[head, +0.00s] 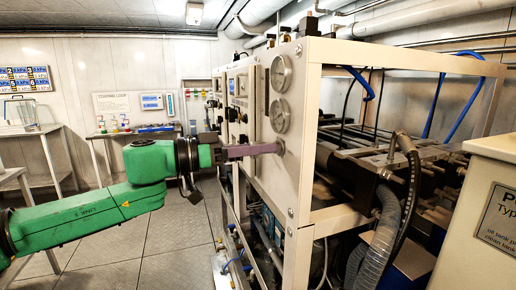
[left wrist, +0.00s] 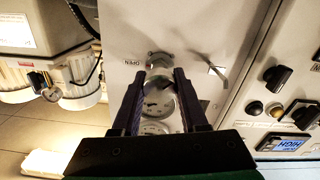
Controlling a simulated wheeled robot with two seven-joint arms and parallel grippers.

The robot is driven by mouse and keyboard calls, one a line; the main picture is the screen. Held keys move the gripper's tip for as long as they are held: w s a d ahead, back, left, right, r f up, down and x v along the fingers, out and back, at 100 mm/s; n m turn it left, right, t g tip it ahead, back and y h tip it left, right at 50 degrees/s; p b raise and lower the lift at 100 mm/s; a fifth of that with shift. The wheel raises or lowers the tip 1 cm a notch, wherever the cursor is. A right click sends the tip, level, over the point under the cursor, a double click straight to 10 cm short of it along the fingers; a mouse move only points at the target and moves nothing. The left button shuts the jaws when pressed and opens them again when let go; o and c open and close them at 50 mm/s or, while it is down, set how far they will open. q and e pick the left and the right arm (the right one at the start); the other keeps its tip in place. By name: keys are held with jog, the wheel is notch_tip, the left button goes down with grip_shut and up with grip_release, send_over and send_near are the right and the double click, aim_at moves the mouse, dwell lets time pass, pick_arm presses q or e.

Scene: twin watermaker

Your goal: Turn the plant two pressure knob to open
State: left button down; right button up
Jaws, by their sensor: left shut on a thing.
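The pressure knob (left wrist: 158,61) is a round metal-coloured knob on the white plant panel (head: 263,168), below two round gauges. In the head view my left gripper (head: 277,148) reaches the panel just under the lower gauge (head: 279,116), and its fingers hide most of the knob. In the left wrist view the fingertips of my left gripper (left wrist: 159,73) stand on either side of the knob, shut on it. An upside-down label (left wrist: 131,63) beside the knob seems to read OPEN. The knob's exact turn cannot be told. My right gripper is not in view.
A metal lever (left wrist: 218,70) sticks out of the panel near the knob. Black switches (left wrist: 277,78) and a small display (left wrist: 281,145) sit on the neighbouring panel. The open frame (head: 318,130) holds pipes and hoses.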

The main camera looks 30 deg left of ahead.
pick_arm(q)
jog(key=shift+c, duration=2.2)
grip_release()
jog(key=shift+s+a+f+b, duration=0.15)
jog(key=shift+s+a+b, duration=0.1)
jog(key=shift+b, duration=0.25)
jog(key=b+v, duration=0.4)
jog(key=v, duration=1)
jog(key=shift+b, duration=0.4)
